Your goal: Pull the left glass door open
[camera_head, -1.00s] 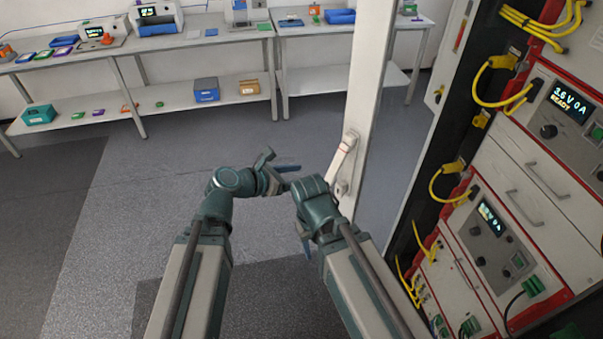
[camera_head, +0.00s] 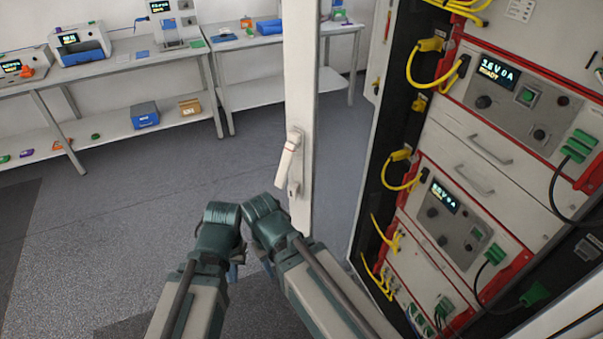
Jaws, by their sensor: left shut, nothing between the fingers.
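The left glass door shows as a tall white frame post (camera_head: 301,90) with a pale handle (camera_head: 288,162). It stands swung out from the cabinet (camera_head: 470,150), with floor showing between them. The glass itself is hard to make out. My left gripper (camera_head: 235,271) hangs low under its wrist, below and left of the handle, shut and empty, mostly hidden by the arms. My right wrist is close beside the left one, just below the handle and apart from it as far as I can tell. The right gripper's fingers (camera_head: 268,267) are mostly hidden under the arm.
The cabinet holds red-edged cycler units with displays, drawers and yellow cables (camera_head: 425,65). A grey workbench (camera_head: 110,66) with devices stands along the back wall, with a second bench (camera_head: 270,38) beside it. The grey floor (camera_head: 150,210) to the left is clear.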

